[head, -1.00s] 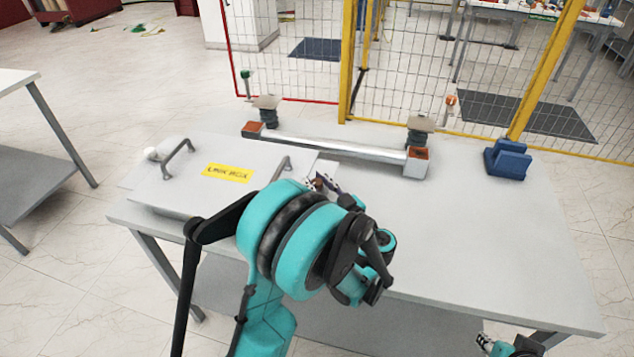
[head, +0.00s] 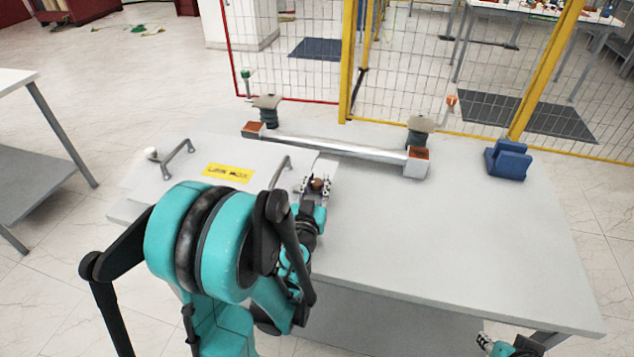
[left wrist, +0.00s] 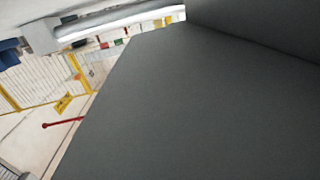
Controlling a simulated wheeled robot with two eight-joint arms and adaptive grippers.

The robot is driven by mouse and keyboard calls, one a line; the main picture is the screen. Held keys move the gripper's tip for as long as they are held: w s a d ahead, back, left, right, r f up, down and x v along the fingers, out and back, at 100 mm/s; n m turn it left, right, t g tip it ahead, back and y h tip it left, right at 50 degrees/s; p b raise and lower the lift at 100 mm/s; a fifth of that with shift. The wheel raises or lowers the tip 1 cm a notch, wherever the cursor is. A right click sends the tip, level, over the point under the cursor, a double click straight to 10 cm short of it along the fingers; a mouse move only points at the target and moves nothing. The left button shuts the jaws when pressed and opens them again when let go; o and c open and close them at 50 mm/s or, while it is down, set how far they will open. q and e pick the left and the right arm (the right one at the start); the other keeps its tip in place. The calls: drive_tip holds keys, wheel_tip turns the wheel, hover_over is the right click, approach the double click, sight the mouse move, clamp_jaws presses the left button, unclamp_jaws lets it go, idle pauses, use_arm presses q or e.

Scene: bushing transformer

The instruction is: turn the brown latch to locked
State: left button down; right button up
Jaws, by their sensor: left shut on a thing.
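The brown latch (head: 317,184) is a small round brown knob at the right end of the lock box (head: 205,195). The box is a flat grey case with a yellow label and two handles. My left gripper (head: 316,187) is at the latch, with its fingers on either side of the knob, shut on it. Whether the latch stands at locked cannot be told. In the left wrist view a large dark surface fills most of the picture and the latch does not show. My right gripper (head: 484,340) is at the bottom right, below the table's front edge, small and partly cut off.
A silver bar (head: 335,148) with two dark insulators lies behind the box on the grey table (head: 450,250). A blue block (head: 508,160) stands at the back right. The table's right half is clear. A yellow-framed mesh fence (head: 400,60) stands behind.

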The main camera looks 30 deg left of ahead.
use_arm(q)
drive_tip(key=shift+a+m+h, duration=0.1)
drive_tip(key=shift+m+h, duration=0.3)
drive_tip(key=shift+h, duration=0.5)
drive_tip(key=c, duration=1.2)
unclamp_jaws()
drive_tip(key=shift+o, duration=0.2)
